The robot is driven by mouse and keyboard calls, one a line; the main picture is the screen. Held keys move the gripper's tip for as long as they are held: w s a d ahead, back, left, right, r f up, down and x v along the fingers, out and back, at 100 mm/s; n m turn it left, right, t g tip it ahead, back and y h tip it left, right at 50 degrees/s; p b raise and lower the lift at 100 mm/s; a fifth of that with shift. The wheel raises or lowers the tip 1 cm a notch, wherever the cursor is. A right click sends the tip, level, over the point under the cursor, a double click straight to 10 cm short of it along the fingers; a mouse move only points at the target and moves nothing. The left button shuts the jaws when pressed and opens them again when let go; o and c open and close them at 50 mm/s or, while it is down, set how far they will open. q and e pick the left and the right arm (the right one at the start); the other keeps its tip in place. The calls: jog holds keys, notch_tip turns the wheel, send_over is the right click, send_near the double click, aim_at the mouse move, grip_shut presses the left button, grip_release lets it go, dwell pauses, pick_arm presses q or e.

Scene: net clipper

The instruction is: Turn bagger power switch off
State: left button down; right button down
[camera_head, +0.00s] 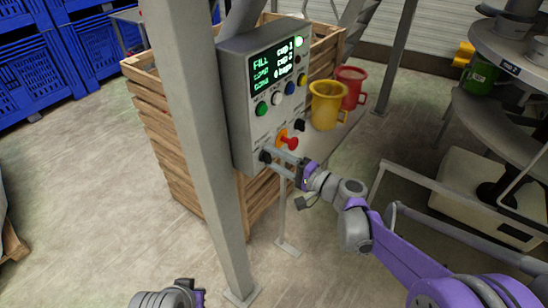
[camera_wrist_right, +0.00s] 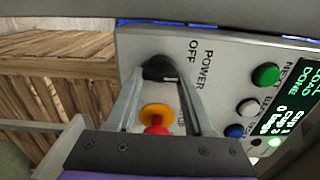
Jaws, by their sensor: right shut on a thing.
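The bagger's grey control box (camera_head: 240,90) hangs beside a slanted grey post. Its black power switch knob (camera_head: 265,156) is at the lower left of the panel. My right gripper (camera_head: 272,160) reaches it from the lower right. In the right wrist view, the fingers are shut on the black knob (camera_wrist_right: 158,69), with the printed words POWER and OFF beside it. The fingers partly hide the knob, and I cannot tell which way it points. My left gripper (camera_head: 188,290) is low at the bottom edge, away from the box; its fingers are not clear.
A red emergency button (camera_head: 291,143) on a yellow base sits close to the gripper. Green, white and blue buttons and a lit screen (camera_head: 273,65) are above. Yellow (camera_head: 327,105) and red (camera_head: 351,85) cups stand right. A wooden crate (camera_head: 165,130) is behind.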

jog(key=shift+r+n+p, duration=0.2)
jog(key=shift+n+p, duration=0.85)
jog(key=shift+n, duration=3.55)
jog(key=shift+s, duration=0.1)
jog(key=shift+c, duration=1.4)
grip_release()
jog(key=b+v, duration=0.1)
jog(key=v, duration=0.9)
jog(key=shift+s+d, duration=0.25)
jog(key=shift+d, duration=0.05)
